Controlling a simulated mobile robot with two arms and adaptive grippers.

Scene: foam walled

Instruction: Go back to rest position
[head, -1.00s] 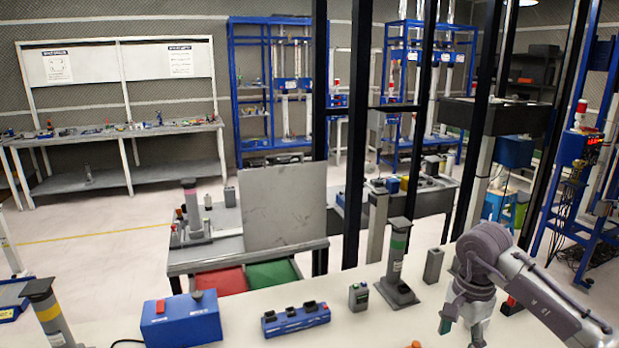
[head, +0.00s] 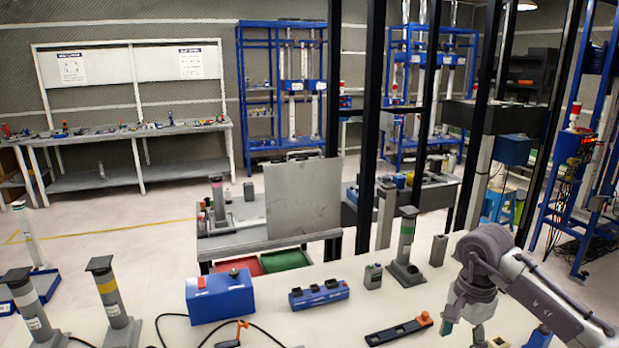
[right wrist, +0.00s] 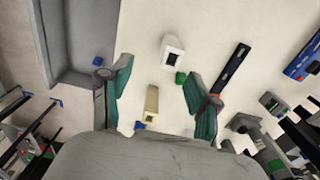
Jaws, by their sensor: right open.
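My right arm comes in from the right in the head view. Its gripper (head: 462,331) points down over the right part of the white table (head: 385,300), with nothing between its fingers. In the right wrist view the teal-padded fingers of the right gripper (right wrist: 158,80) are spread wide. Whether the fingers touch the table cannot be told. My left gripper is not in view.
On the table stand a blue box (head: 220,297), a blue switch strip (head: 319,295), a grey post with a green band (head: 406,250) and a black bar with an orange end (head: 398,331). A grey tray (right wrist: 75,50) lies beside the right gripper. Dark uprights rise behind the table.

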